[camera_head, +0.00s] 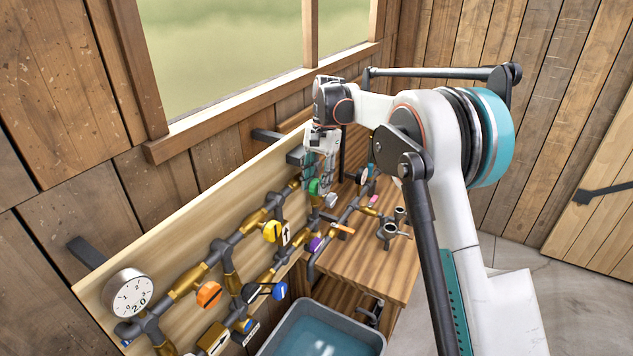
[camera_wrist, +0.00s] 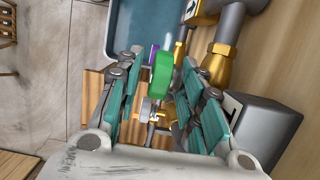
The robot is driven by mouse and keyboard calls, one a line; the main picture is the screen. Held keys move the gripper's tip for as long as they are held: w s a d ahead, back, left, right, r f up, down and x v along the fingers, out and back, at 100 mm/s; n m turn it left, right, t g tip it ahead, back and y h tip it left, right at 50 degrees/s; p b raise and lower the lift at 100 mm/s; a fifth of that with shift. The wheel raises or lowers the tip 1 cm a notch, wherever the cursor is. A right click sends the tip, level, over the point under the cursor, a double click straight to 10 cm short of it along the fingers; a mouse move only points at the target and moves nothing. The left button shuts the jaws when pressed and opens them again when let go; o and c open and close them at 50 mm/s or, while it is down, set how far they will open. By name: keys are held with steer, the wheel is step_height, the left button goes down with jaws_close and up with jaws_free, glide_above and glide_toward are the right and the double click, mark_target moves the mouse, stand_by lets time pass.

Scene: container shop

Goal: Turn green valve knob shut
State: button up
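The green valve knob (camera_head: 314,187) sits on the upper pipe run of the wooden board, at the board's far end. In the wrist view the green knob (camera_wrist: 161,74) is a round disc seen nearly edge-on. My gripper (camera_head: 322,178) hangs over it, pointing down. In the wrist view its teal-padded fingers (camera_wrist: 160,85) are spread apart, one on each side of the knob, with gaps visible on both sides. The fingers do not appear to touch the knob. The knob's lower side and stem are partly hidden.
Yellow (camera_head: 272,232), orange (camera_head: 208,294), blue (camera_head: 280,291) and purple (camera_head: 315,244) knobs sit on nearby pipes. A gauge (camera_head: 129,293) is at lower left. A water basin (camera_head: 322,330) stands below the board.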

steer(key=v, duration=1.2)
stand_by(0.3)
steer(key=s+d+f+n+t+b, duration=0.1)
steer(key=s+d+f+t+b, duration=0.15)
steer(key=s+b, duration=0.4)
steer(key=s+d+f+n+t+b, duration=0.1)
steer(key=s+d+f+b, duration=0.3)
steer(key=s, duration=0.3)
steer(key=s+d+f+n+t+b, duration=0.2)
steer(key=s+f+b, duration=0.2)
steer(key=s+b, duration=0.3)
steer(key=s+d+f+n+t+b, duration=0.1)
steer(key=s+d+f+t+b, duration=0.1)
steer(key=s+f+b, duration=0.4)
steer(key=s+d+f+n+t+h+b, duration=0.1)
steer(key=s+f+b, duration=0.5)
steer(key=s+f, duration=0.8)
step_height(320, 180, down, 5)
steer(key=shift+d+f+n+t+h+b, duration=0.1)
steer(key=shift+d+n+t+h+b, duration=0.25)
steer(key=shift+d+t, duration=0.35)
